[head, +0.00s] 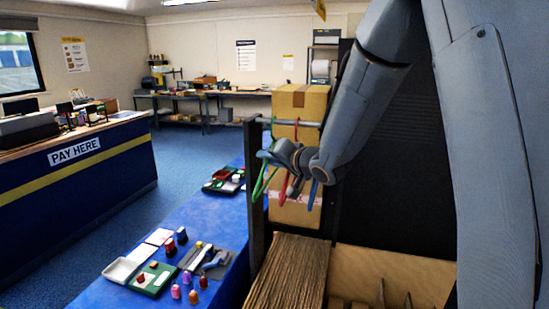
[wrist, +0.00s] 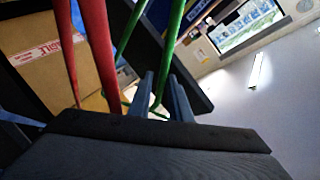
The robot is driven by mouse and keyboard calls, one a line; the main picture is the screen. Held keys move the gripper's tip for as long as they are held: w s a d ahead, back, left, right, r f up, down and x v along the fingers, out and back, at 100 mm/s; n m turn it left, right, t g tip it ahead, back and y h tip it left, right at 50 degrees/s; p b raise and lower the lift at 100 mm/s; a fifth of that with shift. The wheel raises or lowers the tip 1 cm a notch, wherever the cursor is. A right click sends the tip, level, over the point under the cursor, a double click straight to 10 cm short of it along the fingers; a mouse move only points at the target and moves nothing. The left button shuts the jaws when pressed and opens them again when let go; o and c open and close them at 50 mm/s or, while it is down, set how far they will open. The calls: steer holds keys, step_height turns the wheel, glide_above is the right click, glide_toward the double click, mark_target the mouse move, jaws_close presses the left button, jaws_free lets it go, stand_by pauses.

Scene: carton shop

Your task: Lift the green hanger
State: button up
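The green hanger (head: 259,180) hangs at the left end of a rail in the head view, left of a red hanger (head: 284,187) and a blue hanger (head: 312,195). My gripper (head: 266,156) is up at the green hanger, just below the rail; its fingertips are small and hard to read there. In the wrist view the two fingers of my gripper (wrist: 161,92) stand apart. A strand of the green hanger (wrist: 172,45) runs between them, with some gap showing. The red hanger (wrist: 97,45) is close by on the left.
The rail (head: 290,122) sits between dark posts, with stacked cartons (head: 300,100) behind it. Flat cardboard (head: 288,270) stands below in the rack. A blue table (head: 205,215) with small items lies to the left. The space left of the rack is open.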

jaws_close()
steer(key=shift+r, duration=0.1)
